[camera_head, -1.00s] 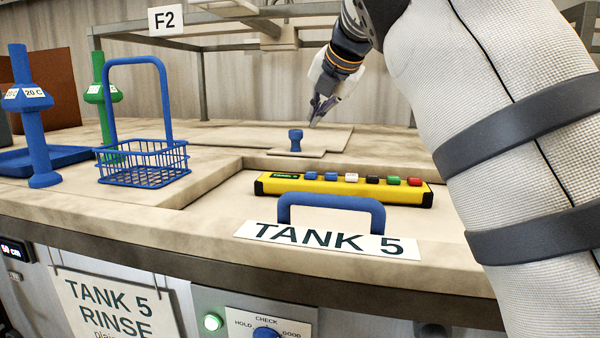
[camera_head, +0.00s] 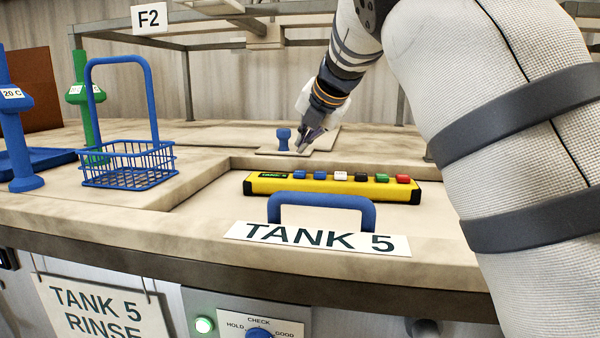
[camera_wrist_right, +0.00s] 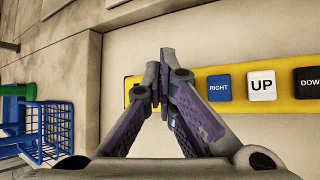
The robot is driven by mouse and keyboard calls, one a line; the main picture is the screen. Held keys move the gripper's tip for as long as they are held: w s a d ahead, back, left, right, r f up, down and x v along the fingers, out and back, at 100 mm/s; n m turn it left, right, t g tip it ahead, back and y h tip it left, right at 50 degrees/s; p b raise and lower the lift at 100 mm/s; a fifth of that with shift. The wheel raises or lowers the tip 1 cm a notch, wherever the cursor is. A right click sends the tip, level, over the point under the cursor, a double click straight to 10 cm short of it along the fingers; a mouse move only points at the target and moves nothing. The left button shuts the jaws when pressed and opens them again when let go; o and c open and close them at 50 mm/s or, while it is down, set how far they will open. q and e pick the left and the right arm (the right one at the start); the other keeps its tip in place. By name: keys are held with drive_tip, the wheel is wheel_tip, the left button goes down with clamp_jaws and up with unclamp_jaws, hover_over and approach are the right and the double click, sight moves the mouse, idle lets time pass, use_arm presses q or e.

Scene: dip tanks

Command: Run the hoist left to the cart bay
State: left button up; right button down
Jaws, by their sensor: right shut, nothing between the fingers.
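The yellow hoist pendant (camera_head: 432,189) lies on the tank 5 counter behind a blue handle. Its row of buttons has two blue, then white, black, green and red. In the right wrist view the blue RIGHT button (camera_wrist_right: 219,88), white UP button (camera_wrist_right: 262,85) and black DOWN button (camera_wrist_right: 309,82) show. My right gripper (camera_head: 301,146) is shut and empty, behind the pendant in the head view. In the wrist view its fingertips (camera_wrist_right: 160,68) overlap the pendant's left part and hide what lies left of RIGHT. I cannot tell whether they touch it. My left gripper is out of view.
A blue wire basket (camera_head: 128,165) with a tall handle stands at left, near blue and green posts (camera_head: 85,95). A blue knob (camera_head: 283,138) stands behind the pendant. The blue handle (camera_head: 322,201) rises behind the TANK 5 label. A metal frame spans the back.

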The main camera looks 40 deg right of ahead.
sight(304, 171)
drive_tip(key=shift+f, duration=1.4)
idle(0.4)
drive_tip(key=shift+f, duration=0.4)
drive_tip(key=shift+f, duration=0.5)
idle(0.4)
idle(0.3)
drive_tip(key=shift+r, duration=0.9)
drive_tip(key=shift+r, duration=2.5)
idle(1.2)
